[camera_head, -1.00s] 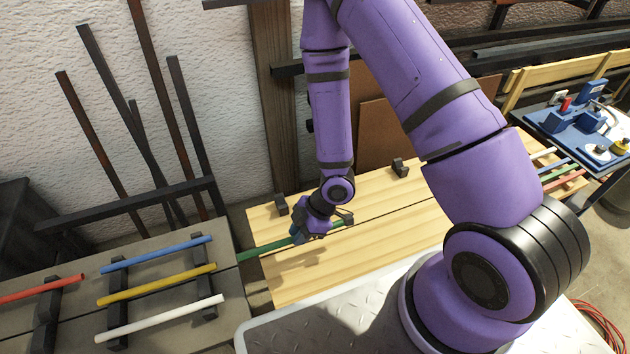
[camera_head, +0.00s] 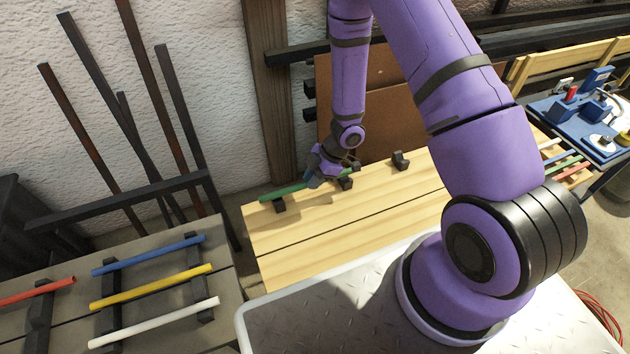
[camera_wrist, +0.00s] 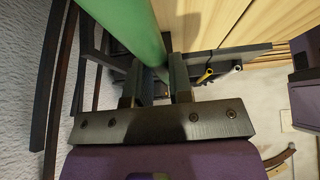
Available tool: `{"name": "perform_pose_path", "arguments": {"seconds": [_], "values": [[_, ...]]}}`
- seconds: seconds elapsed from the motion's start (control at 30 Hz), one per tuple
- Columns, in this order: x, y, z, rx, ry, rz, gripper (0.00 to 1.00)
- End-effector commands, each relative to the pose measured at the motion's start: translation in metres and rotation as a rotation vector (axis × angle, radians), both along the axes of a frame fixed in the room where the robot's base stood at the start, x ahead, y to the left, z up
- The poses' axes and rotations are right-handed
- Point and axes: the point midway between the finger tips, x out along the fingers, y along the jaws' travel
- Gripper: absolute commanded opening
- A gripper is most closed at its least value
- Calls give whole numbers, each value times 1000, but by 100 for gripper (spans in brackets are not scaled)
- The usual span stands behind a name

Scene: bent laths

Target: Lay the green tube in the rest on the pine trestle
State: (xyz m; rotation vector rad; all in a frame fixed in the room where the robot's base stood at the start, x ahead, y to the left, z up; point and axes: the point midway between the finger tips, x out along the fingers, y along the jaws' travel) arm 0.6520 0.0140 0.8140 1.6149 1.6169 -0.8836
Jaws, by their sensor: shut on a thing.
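The green tube (camera_head: 283,191) is above the far edge of the pine trestle (camera_head: 330,235), running roughly along that edge. My gripper (camera_head: 325,176) is shut on it towards its right part. The tube passes over two dark rest blocks, a left one (camera_head: 279,205) and a right one (camera_head: 345,184); I cannot tell whether it touches them. A third dark block (camera_head: 400,160) stands further right, clear of the tube. In the wrist view the green tube (camera_wrist: 137,28) runs between my gripper's dark fingers (camera_wrist: 154,88).
On a grey bench at left, a red tube (camera_head: 38,291), a blue tube (camera_head: 148,255), a yellow tube (camera_head: 150,286) and a white tube (camera_head: 153,322) lie on dark racks. Dark laths lean on the wall behind. A blue-topped table (camera_head: 548,112) stands at right.

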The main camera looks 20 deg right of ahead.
Motion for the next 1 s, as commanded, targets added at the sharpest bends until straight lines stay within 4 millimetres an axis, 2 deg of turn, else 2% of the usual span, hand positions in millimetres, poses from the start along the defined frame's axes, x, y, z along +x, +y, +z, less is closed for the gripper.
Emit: {"name": "perform_pose_path", "arguments": {"seconds": [0.3, 0.57, 0.97, 1.0], "values": [[19, -15, -2, 0, -2, -1, 0], [18, -14, -35, -1, 1, 0, 0], [18, -14, -40, 0, 0, -1, 0], [18, -14, -40, 0, -1, -1, 25]]}}
